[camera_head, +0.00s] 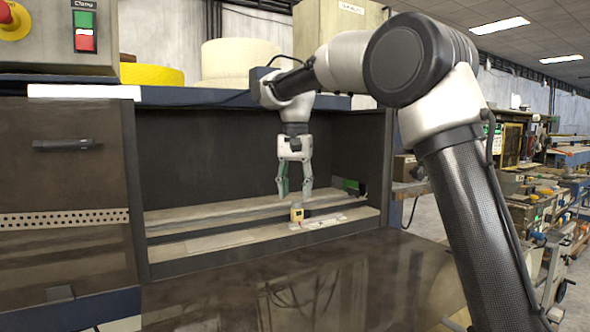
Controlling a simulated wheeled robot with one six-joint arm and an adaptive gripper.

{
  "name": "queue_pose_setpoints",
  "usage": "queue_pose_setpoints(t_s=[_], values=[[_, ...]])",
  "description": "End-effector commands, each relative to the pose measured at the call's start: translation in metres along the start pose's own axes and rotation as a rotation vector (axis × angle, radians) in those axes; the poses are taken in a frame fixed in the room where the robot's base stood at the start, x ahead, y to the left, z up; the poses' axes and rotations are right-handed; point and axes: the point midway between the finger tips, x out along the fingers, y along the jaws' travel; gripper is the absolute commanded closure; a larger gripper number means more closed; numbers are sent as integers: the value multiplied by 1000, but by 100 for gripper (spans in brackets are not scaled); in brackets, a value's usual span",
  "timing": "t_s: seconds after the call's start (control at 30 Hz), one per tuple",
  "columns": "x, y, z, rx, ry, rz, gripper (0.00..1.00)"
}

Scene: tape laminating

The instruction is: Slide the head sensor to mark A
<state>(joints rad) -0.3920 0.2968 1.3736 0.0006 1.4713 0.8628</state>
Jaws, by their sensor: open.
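My gripper (295,193) is open and points down inside the dark machine bay. Its two fingertips are apart, and nothing shows between them. A small yellowish sensor block with a dark part (297,213) sits on the rail ledge just below the fingertips. I take this block to be the head sensor. It looks close under the fingers, but I cannot tell whether they touch it. A pale label strip (318,222) lies on the ledge beside the block. Its markings are too small to read, so I cannot make out mark A.
Long pale rails (215,220) run across the bay. A green and black piece (350,187) stands at their right end. A dark panel with a handle (63,145) bounds the left side. A dark glossy surface (290,285) lies in front. Tape rolls (240,60) stand above.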

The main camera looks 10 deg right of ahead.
Motion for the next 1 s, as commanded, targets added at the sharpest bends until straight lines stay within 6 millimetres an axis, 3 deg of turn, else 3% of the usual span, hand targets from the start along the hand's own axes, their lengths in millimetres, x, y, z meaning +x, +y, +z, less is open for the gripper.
queue_pose_setpoints(t_s=[0.2,0.43,1.0], values=[[-51,-1,-1,0,3,-4,57],[-87,-1,0,-1,1,-2,57],[-95,-1,1,-1,0,-1,57]])
